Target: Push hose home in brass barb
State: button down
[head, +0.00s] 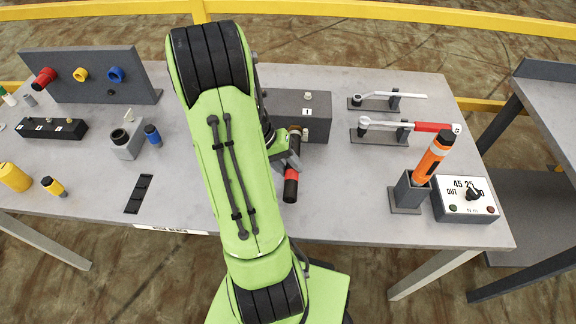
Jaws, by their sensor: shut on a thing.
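My gripper (287,158) is in front of the dark grey block (316,103) at the middle of the bench, partly hidden by my green arm. I cannot tell whether hose and barb touch. The block's left part is hidden by my arm.
An orange tool (433,157) stands in a grey holder (407,194) beside a control box (465,200). A panel with coloured fittings (96,76) is at back left.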

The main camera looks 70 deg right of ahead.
jog(key=shift+w+d+p, duration=0.2)
jog(key=shift+d+p, duration=0.15)
jog(key=shift+d, duration=0.6)
jog(key=c, duration=0.7)
grip_release()
jog(key=p+v, duration=0.4)
jog(key=v, duration=1.1)
jog(key=shift+w+r+p, duration=0.2)
jog(key=shift+r+p, duration=0.1)
jog(key=shift+r, duration=0.05)
